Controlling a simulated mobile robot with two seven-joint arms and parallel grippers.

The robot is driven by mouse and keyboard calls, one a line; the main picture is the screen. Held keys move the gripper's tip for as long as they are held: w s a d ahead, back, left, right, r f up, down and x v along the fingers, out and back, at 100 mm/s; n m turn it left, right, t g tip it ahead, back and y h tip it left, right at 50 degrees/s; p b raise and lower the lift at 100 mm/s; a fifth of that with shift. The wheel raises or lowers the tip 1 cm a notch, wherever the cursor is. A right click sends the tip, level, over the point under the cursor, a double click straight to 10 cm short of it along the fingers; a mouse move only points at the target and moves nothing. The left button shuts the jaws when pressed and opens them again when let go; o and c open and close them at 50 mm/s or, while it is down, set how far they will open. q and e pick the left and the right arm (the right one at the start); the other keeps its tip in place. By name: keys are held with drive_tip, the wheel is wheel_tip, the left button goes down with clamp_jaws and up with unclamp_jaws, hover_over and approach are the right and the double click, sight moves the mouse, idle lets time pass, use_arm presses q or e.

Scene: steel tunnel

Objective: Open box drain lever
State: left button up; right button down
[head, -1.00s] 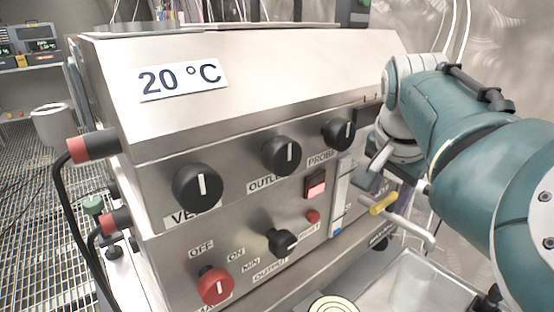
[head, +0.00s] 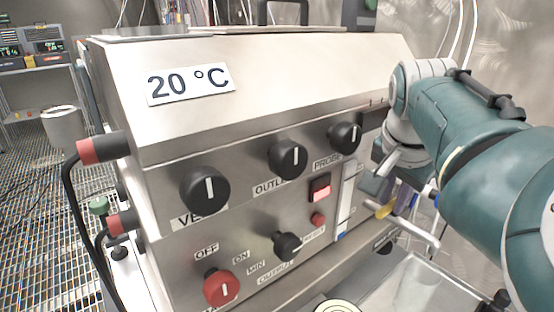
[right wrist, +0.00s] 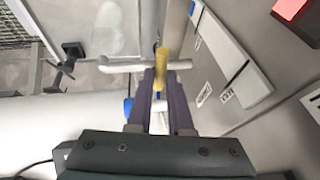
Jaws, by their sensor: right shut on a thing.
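The steel box (head: 290,85) with its "20 °C" label fills the middle of the head view. The yellow drain lever (head: 386,210) sits low at the box's right end, by a metal drain pipe (head: 418,233). My right gripper (head: 401,200) is at the lever, its purple fingers partly hidden behind my arm and wrist. In the right wrist view my right gripper (right wrist: 158,80) is shut on the yellow lever (right wrist: 161,64), which shows between the fingertips. The pipe (right wrist: 118,67) runs across just beyond. My left gripper is not in view.
The box front carries black knobs (head: 288,159), a red knob (head: 220,287) and a lit red switch (head: 320,188). A level gauge (head: 347,200) stands just left of the lever. A metal tray (head: 412,290) lies below the pipe. Cables (head: 70,205) hang at the left.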

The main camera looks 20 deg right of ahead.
drive_tip(key=d+n+y+p, duration=0.1)
drive_tip(key=n+p, duration=0.1)
drive_tip(key=n, duration=0.2)
drive_tip(key=s+d+n+y+p, duration=0.1)
drive_tip(key=n+y, duration=0.1)
drive_tip(key=n, duration=0.2)
drive_tip(key=d+n+y+p, duration=0.1)
drive_tip(key=n+y+p, duration=0.1)
drive_tip(key=n, duration=0.2)
drive_tip(key=shift+s+d+f+n+t+p, duration=0.3)
drive_tip(key=shift+s+d+f+t+p, duration=0.05)
drive_tip(key=shift+t, duration=0.05)
drive_tip(key=n+b, duration=0.2)
drive_tip(key=d+n+y+b, duration=0.1)
drive_tip(key=b, duration=0.2)
drive_tip(key=shift+w+n+g, duration=0.2)
drive_tip(key=shift+n+g, duration=0.2)
drive_tip(key=shift+d+r+n+y+b, duration=0.15)
drive_tip(key=shift+n+y+b, duration=0.35)
drive_tip(key=shift+n+b, duration=0.4)
